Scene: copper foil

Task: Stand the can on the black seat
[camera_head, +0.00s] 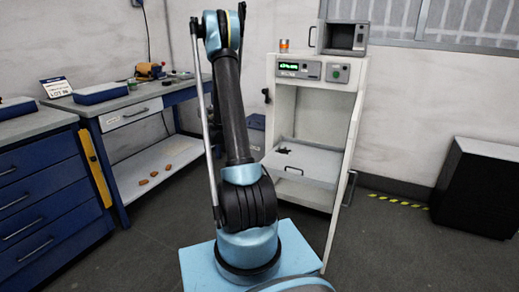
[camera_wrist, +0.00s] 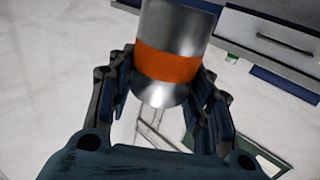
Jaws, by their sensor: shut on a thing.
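In the wrist view a silver can (camera_wrist: 166,66) with an orange band sits between the two fingers of my gripper (camera_wrist: 160,85). The fingers are shut on its sides. The can's far end runs out of the picture at the top. In the head view my gripper does not show. A small orange and silver cylinder (camera_head: 284,45) stands on top of the white cabinet; I cannot tell whether it is another one. A small dark fixture (camera_head: 284,150) lies on the cabinet's inner shelf; I cannot tell for sure that it is the black seat.
A blue workbench (camera_head: 130,110) with a drawer and several orange-brown pieces on its lower shelf stands at left. The white cabinet (camera_head: 345,125) is open at the front. A black box (camera_head: 478,190) stands at right.

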